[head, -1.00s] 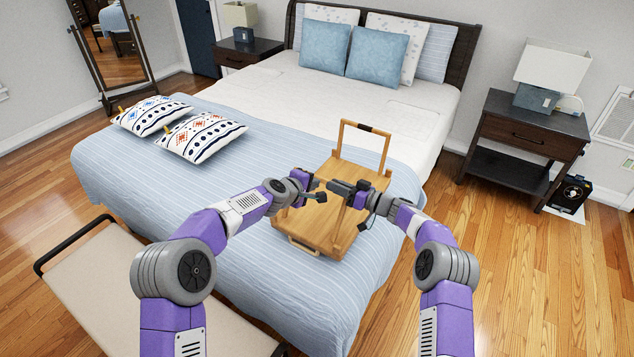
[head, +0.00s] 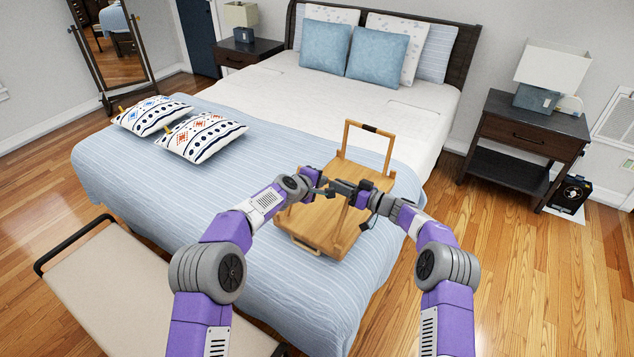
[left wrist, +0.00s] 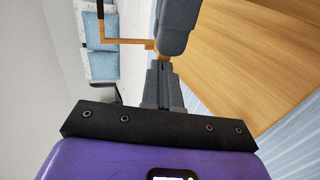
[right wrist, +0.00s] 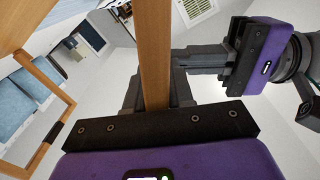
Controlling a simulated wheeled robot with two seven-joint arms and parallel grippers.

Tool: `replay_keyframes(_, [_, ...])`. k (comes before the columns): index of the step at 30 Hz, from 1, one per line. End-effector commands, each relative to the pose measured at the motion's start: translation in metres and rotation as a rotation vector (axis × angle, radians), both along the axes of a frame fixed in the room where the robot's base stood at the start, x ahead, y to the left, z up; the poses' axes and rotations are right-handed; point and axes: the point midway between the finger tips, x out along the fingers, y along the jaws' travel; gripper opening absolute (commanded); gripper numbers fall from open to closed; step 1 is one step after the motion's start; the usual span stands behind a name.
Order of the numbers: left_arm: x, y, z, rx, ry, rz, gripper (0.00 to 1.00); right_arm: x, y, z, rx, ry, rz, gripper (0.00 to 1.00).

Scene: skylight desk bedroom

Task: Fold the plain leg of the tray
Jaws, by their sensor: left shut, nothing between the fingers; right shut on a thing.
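The wooden tray (head: 310,237) lies on the blue bed cover at the bed's near right corner. Its far leg with a dark band (head: 387,155) stands up from the tray; it also shows in the right wrist view (right wrist: 55,72). My right gripper (head: 337,186) is shut on a plain wooden bar of the tray, the plain leg (right wrist: 155,55), which passes between its fingers. My left gripper (left wrist: 163,88) is shut and empty, close to the right gripper above the tray. The arms hide much of the plain leg in the head view.
Two patterned cushions (head: 200,137) lie on the bed left of the tray. A bench (head: 150,290) stands at the bed's foot. The nightstand (head: 530,140) is at the right.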

Motion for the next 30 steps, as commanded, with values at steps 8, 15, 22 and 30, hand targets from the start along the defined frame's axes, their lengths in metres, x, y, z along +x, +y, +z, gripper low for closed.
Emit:
replay_keyframes(8, [0.007, 0.004, -0.006, 0.005, -0.004, 0.022, 0.0, -0.007, 0.016, 0.005, 0.011, -0.014, 0.048, 0.0])
replay_keyframes(15, [0.007, 0.004, -0.008, 0.006, -0.002, 0.02, 0.0, -0.007, 0.016, 0.005, 0.012, -0.013, 0.047, 0.43])
replay_keyframes(22, [0.006, 0.003, -0.008, 0.006, 0.0, 0.016, 0.0, -0.007, 0.015, 0.005, 0.012, -0.013, 0.045, 0.43])
replay_keyframes(30, [0.006, 0.004, -0.008, 0.007, 0.0, 0.017, 0.0, -0.025, -0.015, 0.006, 0.01, -0.011, 0.038, 0.43])
